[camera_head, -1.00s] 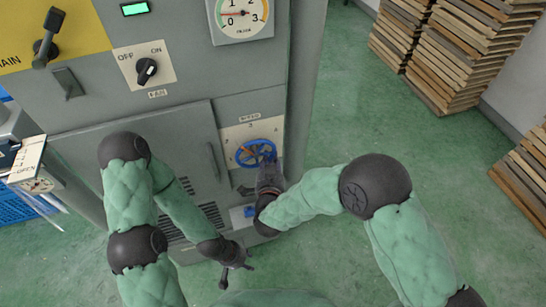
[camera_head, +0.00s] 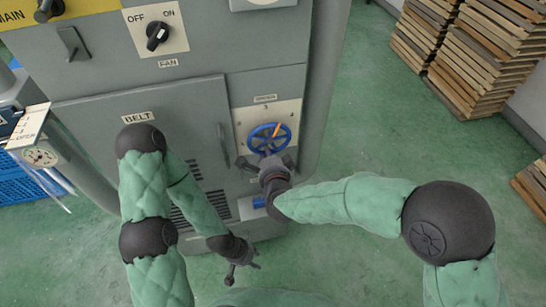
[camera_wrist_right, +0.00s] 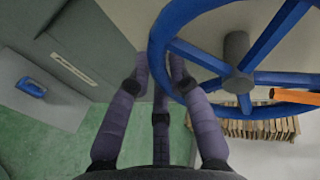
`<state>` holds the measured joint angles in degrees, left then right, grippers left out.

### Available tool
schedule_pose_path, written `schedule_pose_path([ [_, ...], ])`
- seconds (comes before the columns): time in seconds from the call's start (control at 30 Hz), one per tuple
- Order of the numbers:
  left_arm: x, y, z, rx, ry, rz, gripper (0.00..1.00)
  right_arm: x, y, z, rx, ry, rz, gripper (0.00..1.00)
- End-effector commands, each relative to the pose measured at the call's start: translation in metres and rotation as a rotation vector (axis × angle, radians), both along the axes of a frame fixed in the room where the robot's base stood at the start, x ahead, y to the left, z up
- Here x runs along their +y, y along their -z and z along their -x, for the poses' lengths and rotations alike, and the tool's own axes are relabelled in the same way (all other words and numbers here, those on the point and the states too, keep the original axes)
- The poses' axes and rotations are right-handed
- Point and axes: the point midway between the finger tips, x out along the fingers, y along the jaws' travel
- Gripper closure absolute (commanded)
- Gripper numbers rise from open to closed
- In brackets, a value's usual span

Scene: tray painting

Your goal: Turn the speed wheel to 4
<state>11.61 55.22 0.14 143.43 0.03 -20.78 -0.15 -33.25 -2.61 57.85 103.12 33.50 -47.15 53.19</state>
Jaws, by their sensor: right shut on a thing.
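The blue speed wheel (camera_head: 267,138) is on the lower right of the grey cabinet, over a pale dial plate (camera_head: 290,113). An orange marker (camera_head: 277,130) on the wheel points up and slightly right. A 3 shows at the top of the plate; the other numbers are too small to read surely. My right gripper (camera_head: 270,161) is shut on the wheel's lower rim. In the right wrist view the wheel's rim (camera_wrist_right: 160,40) passes between its fingers (camera_wrist_right: 160,82), and the orange marker is at the right. My left gripper (camera_head: 243,268) is open and empty, low before the cabinet.
The FAN switch (camera_head: 157,35) and a BELT door (camera_head: 140,165) with a handle are left of the wheel. A blue item (camera_head: 259,202) is below it. Stacked boards (camera_head: 480,60) are at the right, with clear green floor between.

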Motion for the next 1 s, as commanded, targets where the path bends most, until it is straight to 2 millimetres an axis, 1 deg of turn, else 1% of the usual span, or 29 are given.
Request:
schedule_pose_path([
  [0.03,0.000,0.011,0.000,0.000,0.000,0.000,0.60,0.003,0.008,0.003,0.018,-0.006,-0.038,1.00],
  [0.1,0.000,0.019,0.000,0.000,0.000,0.000,0.60,0.007,0.007,0.004,0.039,-0.006,-0.101,1.00],
  [0.33,0.000,0.037,0.000,0.000,0.000,0.000,0.60,0.018,0.001,0.008,0.105,-0.006,-0.298,1.00],
  [0.5,0.000,0.042,0.000,0.000,0.000,0.000,0.60,0.025,-0.004,0.010,0.147,-0.006,-0.422,1.00],
  [0.7,0.000,0.043,0.000,0.000,0.000,0.000,0.60,0.030,-0.009,0.012,0.183,-0.005,-0.532,1.00],
  [1.0,0.000,0.043,0.000,0.000,0.000,0.000,0.60,0.034,-0.013,0.013,0.209,-0.005,-0.611,1.00],
])
